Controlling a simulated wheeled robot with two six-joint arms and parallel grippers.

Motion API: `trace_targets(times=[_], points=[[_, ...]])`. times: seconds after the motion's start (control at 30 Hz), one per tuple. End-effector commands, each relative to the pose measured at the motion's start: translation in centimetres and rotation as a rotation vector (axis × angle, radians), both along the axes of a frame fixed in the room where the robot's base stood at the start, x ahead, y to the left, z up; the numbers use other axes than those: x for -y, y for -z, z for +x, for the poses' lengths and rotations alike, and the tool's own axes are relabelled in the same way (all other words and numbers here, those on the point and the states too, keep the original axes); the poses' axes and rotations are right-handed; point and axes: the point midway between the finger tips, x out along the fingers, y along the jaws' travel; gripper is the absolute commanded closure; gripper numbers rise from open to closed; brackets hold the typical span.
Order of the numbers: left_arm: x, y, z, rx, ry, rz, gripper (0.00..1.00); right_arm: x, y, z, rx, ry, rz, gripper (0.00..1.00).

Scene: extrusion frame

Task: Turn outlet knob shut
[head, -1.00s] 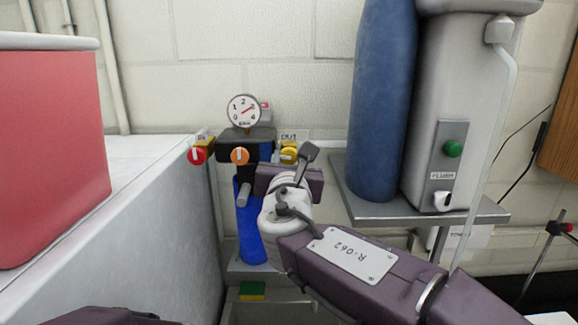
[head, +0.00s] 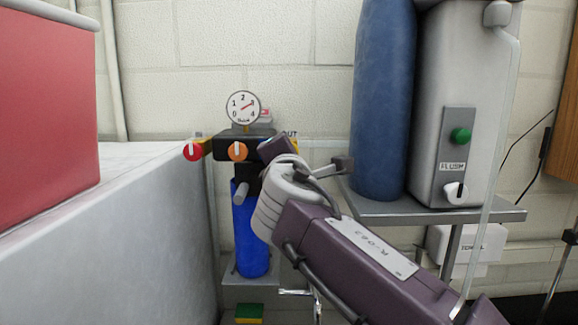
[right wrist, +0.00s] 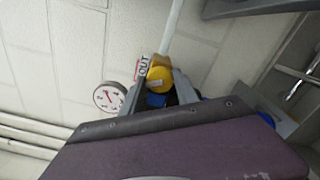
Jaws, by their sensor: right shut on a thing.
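The yellow outlet knob (right wrist: 160,77) shows beside the OUT label in the right wrist view, between the fingers of my right gripper (right wrist: 157,90). The gripper is shut on it. In the head view my right gripper (head: 277,150) covers almost all of the knob, leaving only a sliver of yellow (head: 296,146) by the OUT label (head: 290,134). The knob's pointer is hidden, so its angle cannot be told. The knob belongs to a filter unit with a blue housing (head: 252,240). My left gripper is out of view.
A red knob (head: 192,152) and an orange knob (head: 237,152) sit left of my gripper, below a round gauge (head: 243,107). A grey shelf (head: 430,212) with a blue cylinder (head: 384,110) and a white FLUSH unit (head: 430,90) stands close on the right.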

Motion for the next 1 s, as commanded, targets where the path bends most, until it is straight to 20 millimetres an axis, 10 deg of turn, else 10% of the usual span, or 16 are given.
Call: trace_targets(times=[1.0], points=[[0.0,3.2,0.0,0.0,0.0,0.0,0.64,0.0,-0.2,0.0,0.003,-0.002,0.523,1.0]])
